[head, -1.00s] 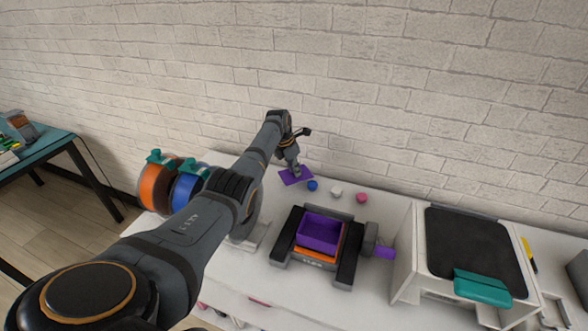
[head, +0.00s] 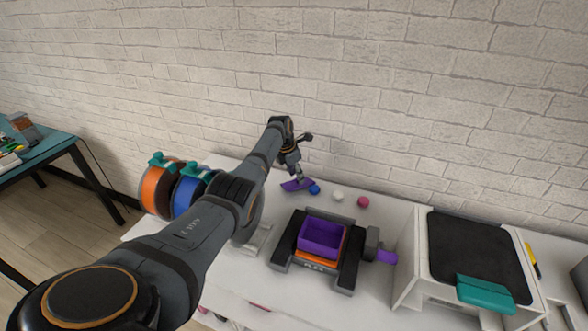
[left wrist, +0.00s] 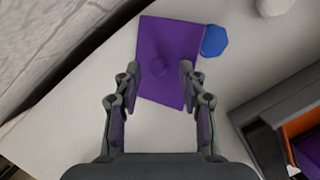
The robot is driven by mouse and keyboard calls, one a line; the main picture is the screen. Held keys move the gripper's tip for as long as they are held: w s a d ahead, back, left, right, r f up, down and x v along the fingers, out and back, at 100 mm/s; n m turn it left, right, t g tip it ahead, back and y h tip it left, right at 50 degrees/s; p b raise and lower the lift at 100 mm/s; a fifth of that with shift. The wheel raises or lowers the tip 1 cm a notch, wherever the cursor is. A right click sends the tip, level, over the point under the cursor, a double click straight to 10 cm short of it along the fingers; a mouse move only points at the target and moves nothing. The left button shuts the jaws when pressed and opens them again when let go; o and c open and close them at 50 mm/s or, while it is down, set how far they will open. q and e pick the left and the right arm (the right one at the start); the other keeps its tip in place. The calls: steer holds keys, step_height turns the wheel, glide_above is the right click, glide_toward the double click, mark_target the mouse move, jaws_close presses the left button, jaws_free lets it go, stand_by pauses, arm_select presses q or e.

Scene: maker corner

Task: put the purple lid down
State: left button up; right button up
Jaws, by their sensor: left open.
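The purple lid (head: 293,186) is a flat plate with a small round knob, at the back of the white bench near the wall. It also shows in the left wrist view (left wrist: 168,45). A blue ball (head: 314,190) is right against or very close to its edge. The lid looks slightly tilted in the head view; I cannot tell if all of it rests on the bench. My left gripper (head: 298,180) is open, and its fingertips (left wrist: 159,70) stand apart on either side of the knob. My right gripper is not in view.
A purple open box (head: 322,252) sits in a dark vise-like holder in front. White (head: 338,196) and pink (head: 363,202) balls lie right of the lid. Orange and blue spools (head: 160,188) stand left. A black-topped machine (head: 475,250) stands right.

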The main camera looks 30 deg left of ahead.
mark_target(289, 186)
arm_select(q)
steer(key=v, duration=1.2)
steer(key=shift+r+p, duration=0.4)
steer(key=shift+p, duration=0.05)
steer(key=shift+r, duration=0.1)
